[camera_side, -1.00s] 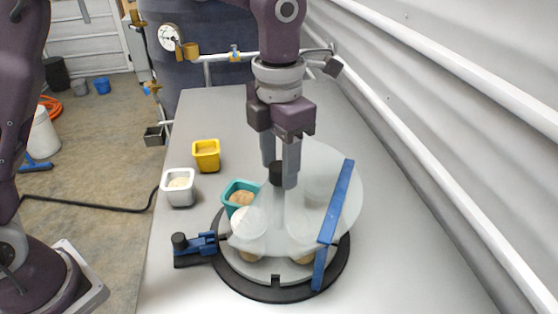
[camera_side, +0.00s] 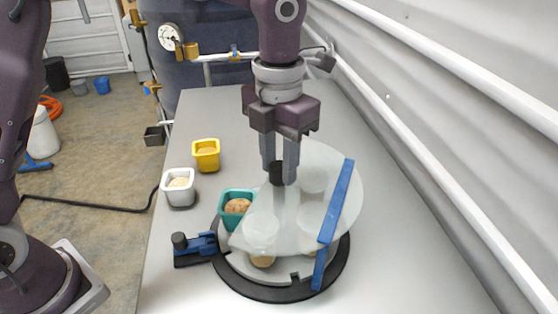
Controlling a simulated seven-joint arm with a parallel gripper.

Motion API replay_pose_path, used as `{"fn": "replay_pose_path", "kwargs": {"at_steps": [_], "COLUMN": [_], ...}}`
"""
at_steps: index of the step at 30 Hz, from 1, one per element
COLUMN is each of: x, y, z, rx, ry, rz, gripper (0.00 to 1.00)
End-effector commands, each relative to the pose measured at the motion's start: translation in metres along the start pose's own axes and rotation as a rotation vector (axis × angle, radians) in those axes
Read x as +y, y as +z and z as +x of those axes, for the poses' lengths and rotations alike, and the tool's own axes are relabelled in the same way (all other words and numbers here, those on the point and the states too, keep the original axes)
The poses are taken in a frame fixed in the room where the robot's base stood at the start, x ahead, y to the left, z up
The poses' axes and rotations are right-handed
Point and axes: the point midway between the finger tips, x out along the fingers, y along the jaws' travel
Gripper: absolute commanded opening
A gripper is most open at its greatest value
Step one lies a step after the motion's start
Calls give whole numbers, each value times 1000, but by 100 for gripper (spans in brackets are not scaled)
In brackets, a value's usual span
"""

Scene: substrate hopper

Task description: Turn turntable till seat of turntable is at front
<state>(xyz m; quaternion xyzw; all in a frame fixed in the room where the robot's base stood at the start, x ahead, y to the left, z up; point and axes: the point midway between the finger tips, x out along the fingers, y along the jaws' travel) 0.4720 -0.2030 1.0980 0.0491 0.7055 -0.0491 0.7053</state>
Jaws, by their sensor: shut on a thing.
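The turntable (camera_side: 233,268) is a grey disc in a black ring base on the bench. A clear, frosted cover (camera_side: 340,172) with a blue strip (camera_side: 335,205) lies over much of it. Pale round shapes show blurred through the cover, and I cannot tell which is the seat. A teal cup (camera_side: 224,212) with a brown lump inside stands at the disc's left side, beside the cover's edge. My gripper (camera_side: 281,172) points down and is shut on the black knob (camera_side: 276,177) at the turntable's middle. A brown lump (camera_side: 262,262) shows at the disc's front.
A blue clamp with a black knob (camera_side: 180,242) sits at the ring's left. A white cup (camera_side: 180,198) and a yellow cup (camera_side: 207,166) stand on the bench to the left. The corrugated wall and white rail close off the right. The back of the bench is clear.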

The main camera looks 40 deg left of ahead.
Motion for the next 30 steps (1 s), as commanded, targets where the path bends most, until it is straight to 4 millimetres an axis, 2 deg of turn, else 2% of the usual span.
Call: {"fn": "replay_pose_path", "kwargs": {"at_steps": [3, 18, 24, 25, 27, 30], "x": [0, 0, 0, 0, 0, 0], "y": [0, 0, 0, 0, 0, 0], "z": [0, 0, 0, 0, 0, 0], "rx": [-1, -1, 0, 0, 0, 0], "ry": [1, 0, 0, 0, 0, 0], "rz": [-197, -901, -929, -929, -928, -927], "gripper": [7, 7, 7, 38, 49, 49]}}
